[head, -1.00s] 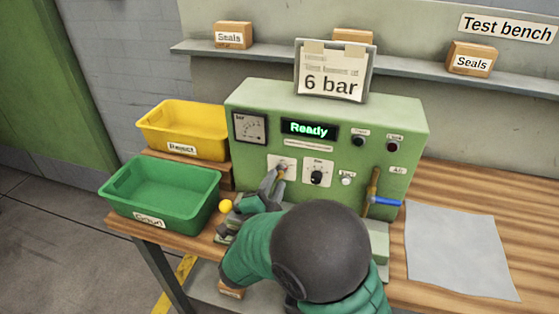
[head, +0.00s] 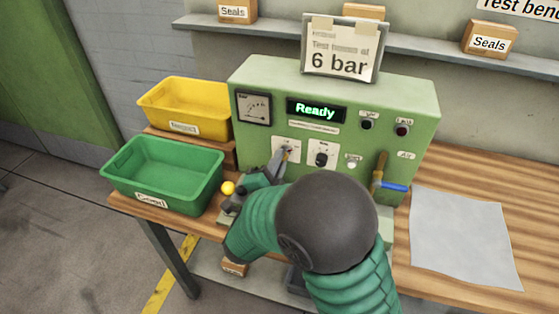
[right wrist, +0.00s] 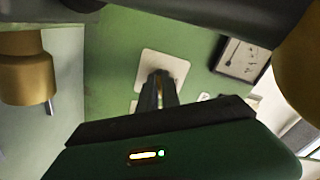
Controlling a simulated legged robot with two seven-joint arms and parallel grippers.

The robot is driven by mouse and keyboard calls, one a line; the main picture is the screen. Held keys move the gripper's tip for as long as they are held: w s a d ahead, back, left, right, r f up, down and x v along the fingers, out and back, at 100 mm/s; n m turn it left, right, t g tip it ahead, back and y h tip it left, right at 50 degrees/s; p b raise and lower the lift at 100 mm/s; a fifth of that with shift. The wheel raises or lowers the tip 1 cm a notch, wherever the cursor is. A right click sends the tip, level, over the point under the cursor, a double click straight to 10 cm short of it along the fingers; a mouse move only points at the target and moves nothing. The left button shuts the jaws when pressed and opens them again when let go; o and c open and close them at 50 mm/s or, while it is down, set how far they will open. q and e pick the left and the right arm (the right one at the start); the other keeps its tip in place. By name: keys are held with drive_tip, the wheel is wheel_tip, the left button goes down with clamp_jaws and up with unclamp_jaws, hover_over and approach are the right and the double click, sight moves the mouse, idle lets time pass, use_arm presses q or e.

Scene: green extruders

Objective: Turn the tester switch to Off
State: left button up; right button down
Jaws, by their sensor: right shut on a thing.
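The green tester (head: 400,110) stands on the wooden bench, its display (head: 316,109) lit with "Ready". Its left switch sits on a white plate (head: 277,146) on the front panel. My right gripper (head: 284,160) is at that plate, its fingers shut on the switch. In the right wrist view the fingers (right wrist: 159,88) reach to the white plate (right wrist: 180,64) and cover most of the switch, so its exact setting cannot be read. A black knob (head: 321,159) sits on the plate to the right. My left gripper is not in view.
A yellow bin (head: 185,102) and a green bin (head: 165,172) stand to the left. A valve with a blue handle (head: 394,187) is at the tester's right. A grey sheet (head: 464,238) lies on the bench. A "6 bar" sign (head: 340,50) stands on top.

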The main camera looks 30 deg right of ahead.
idle(0.4)
drive_tip(key=n+p, duration=0.5)
drive_tip(key=shift+s+n, duration=0.15)
drive_tip(key=shift+n, duration=0.25)
drive_tip(key=n+p, duration=0.2)
drive_tip(key=n, duration=0.1)
drive_tip(key=shift+d+f+p, duration=0.1)
drive_tip(key=shift+p, duration=0.2)
drive_tip(key=shift+s+f+n+p, duration=0.15)
drive_tip(key=shift+n+p, duration=0.85)
drive_tip(key=shift+n, duration=0.6)
drive_tip(key=c, duration=1.6)
unclamp_jaws()
drive_tip(key=shift+o, duration=0.2)
